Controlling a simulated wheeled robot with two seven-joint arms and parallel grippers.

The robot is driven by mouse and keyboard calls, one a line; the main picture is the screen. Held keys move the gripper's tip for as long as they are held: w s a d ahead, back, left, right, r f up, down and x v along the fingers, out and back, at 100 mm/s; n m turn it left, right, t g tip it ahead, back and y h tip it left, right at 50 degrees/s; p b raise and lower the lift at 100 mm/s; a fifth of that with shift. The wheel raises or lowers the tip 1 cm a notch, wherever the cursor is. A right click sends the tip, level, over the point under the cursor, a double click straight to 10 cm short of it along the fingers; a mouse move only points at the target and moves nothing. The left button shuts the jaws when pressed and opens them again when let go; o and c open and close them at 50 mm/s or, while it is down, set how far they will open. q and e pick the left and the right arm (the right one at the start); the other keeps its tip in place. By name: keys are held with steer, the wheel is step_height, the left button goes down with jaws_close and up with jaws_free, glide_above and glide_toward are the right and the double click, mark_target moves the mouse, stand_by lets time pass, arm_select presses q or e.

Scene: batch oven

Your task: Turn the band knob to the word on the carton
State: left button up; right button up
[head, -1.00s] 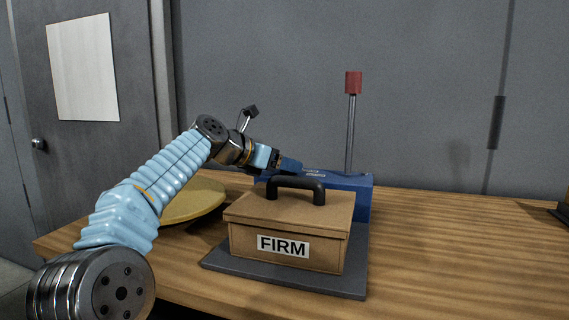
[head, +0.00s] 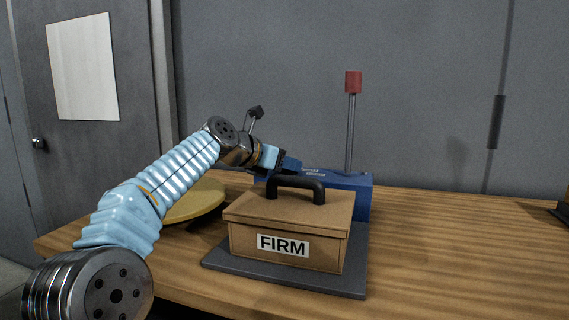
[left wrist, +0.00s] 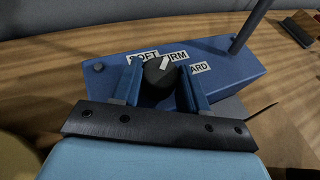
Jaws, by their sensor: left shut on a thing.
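A brown carton (head: 285,245) with a black handle bears a white label reading FIRM. Behind it stands a blue box (head: 345,182), also in the left wrist view (left wrist: 232,82). On its top is a round black knob (left wrist: 157,80) with a white pointer line. White labels around it read SOFT (left wrist: 141,56), FIRM (left wrist: 178,55) and a partly covered one ending in ARD (left wrist: 197,68). The pointer slants up and right, towards the FIRM label. My left gripper (head: 290,164) is shut on the knob, one blue finger on each side. My right gripper is out of view.
The carton sits on a dark grey mat (head: 350,284) on the wooden table (head: 460,250). A post with a red cap (head: 353,82) rises by the blue box. A round yellowish disc (head: 197,203) lies left of the carton. The table's right side is mostly clear.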

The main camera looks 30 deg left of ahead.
arm_select(q)
steer(key=shift+n+y, duration=0.3)
steer(key=o, duration=1.1)
steer(key=shift+c, duration=0.2)
steer(key=shift+s, duration=0.1)
steer(key=v, duration=1.3)
steer(key=shift+s, duration=0.35)
steer(key=shift+a, duration=0.1)
